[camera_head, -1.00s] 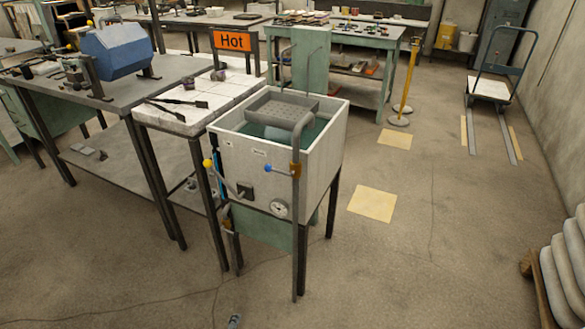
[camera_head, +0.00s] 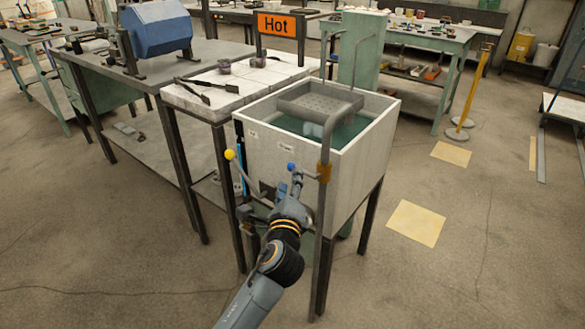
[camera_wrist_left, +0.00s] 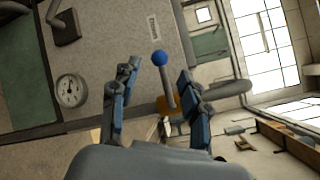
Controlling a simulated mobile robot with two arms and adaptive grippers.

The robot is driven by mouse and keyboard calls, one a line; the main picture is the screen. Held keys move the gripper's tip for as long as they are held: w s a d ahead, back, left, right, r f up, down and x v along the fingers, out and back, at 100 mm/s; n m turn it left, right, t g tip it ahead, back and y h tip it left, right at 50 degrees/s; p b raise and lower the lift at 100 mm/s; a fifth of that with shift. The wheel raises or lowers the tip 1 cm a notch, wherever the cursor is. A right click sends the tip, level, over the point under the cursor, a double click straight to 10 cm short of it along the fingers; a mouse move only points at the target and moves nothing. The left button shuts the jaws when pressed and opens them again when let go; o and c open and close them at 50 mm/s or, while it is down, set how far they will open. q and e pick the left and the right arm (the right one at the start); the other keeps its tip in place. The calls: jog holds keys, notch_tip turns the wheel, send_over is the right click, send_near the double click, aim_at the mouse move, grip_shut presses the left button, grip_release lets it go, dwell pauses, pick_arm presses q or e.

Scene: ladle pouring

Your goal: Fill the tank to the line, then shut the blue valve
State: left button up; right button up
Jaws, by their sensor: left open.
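The white tank (camera_head: 360,160) stands on dark legs, with greenish water (camera_head: 345,132) inside below its rim. A grey pipe with an orange fitting (camera_head: 324,173) rises at its front corner. The blue valve's ball knob (camera_head: 291,166) sits on a short lever beside that fitting. The knob also shows in the left wrist view (camera_wrist_left: 159,58), between and beyond my fingers. My left gripper (camera_head: 296,180) is open close to the lever; in the wrist view its fingers (camera_wrist_left: 155,90) stand either side of it. I cannot tell whether they touch it. My right gripper is not in view. The fill line cannot be made out.
A yellow-knobbed lever (camera_head: 229,155) stands left of the blue one on the tank front. A perforated tray (camera_head: 318,100) sits over the water. A tiled table (camera_head: 235,88) with tongs and a Hot sign (camera_head: 275,24) adjoins the tank.

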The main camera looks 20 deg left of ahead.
aim_at(291, 165)
pick_arm(q)
jog(key=x, duration=0.7)
jog(key=shift+b, duration=0.4)
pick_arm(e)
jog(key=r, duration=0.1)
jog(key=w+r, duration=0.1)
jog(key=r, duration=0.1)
pick_arm(q)
jog(key=shift+f, duration=0.1)
grip_shut()
